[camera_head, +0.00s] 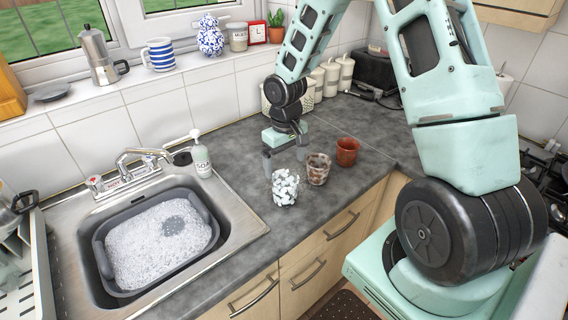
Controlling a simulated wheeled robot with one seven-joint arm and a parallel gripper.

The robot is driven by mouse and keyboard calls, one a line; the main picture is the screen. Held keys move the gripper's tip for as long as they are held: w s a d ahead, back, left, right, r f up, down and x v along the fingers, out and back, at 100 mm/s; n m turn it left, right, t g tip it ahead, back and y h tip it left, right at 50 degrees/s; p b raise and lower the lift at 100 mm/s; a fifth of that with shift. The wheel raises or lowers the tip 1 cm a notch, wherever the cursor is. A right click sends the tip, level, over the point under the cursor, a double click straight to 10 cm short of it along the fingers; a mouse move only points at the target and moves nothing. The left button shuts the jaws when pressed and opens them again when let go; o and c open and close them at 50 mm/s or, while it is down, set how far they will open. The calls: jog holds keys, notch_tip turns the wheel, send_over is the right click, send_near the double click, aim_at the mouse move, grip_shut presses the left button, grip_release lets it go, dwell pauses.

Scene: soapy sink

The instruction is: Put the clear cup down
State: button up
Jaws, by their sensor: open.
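Three cups stand upright in a row on the grey counter (240,180). The nearest is a cup with white and dark patches (285,188), and beside it is a brownish, mottled cup (317,170). The farthest is a red-brown cup (347,152). I cannot tell for certain which one is the clear cup. My gripper (284,158) points down, open, just behind the white-patched cup. Its fingers show above and behind that cup's rim, and I cannot tell if they touch it.
A sink with a grey basin (102,250) of suds (160,240) lies to the left. A soap bottle (201,155) stands by the tap (143,160). White canisters (331,78) stand at the back. Bare counter lies between the sink and cups; the front edge is close.

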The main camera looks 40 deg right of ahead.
jog(key=s+a+r+n, duration=0.25)
jog(key=a+r, duration=0.35)
jog(key=a, duration=0.3)
jog(key=s+a+r+n, duration=0.2)
jog(key=s+a+r, duration=0.2)
jog(key=s+a, duration=0.3)
jog(key=s+a+r+n, duration=0.3)
jog(key=s+a, duration=0.5)
jog(key=s, duration=0.7)
jog(key=shift+a+r+y, duration=0.25)
jog(key=shift+r+y, duration=0.05)
jog(key=shift+r, duration=0.45)
jog(key=shift+w, duration=0.1)
